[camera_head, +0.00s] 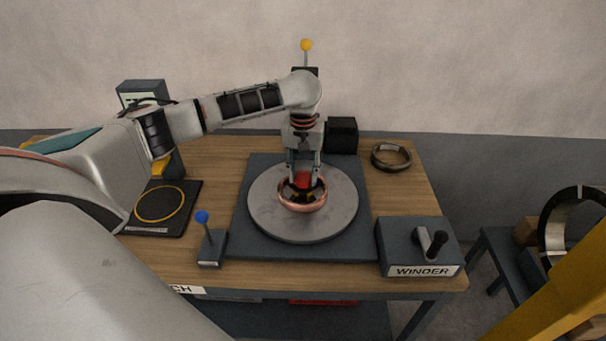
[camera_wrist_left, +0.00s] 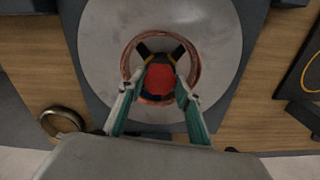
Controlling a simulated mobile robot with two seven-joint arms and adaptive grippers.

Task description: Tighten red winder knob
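The red winder knob (camera_head: 303,179) stands at the centre of the round grey turntable (camera_head: 262,211). A copper coil (camera_head: 302,206) rings its base. In the left wrist view the red knob (camera_wrist_left: 159,80) sits inside the copper coil (camera_wrist_left: 196,63), with black arms spreading below it. My left gripper (camera_head: 304,180) points straight down over the knob, one finger on each side. In the left wrist view the gripper (camera_wrist_left: 159,88) looks open around the knob, with narrow gaps beside it; contact is hard to judge. My right gripper is not in view.
A box labelled WINDER (camera_head: 407,263) with a black crank stands at the front right. A dark ring (camera_head: 391,157) lies at the back right, near a black box (camera_head: 342,134). A black pad (camera_head: 186,222) lies left.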

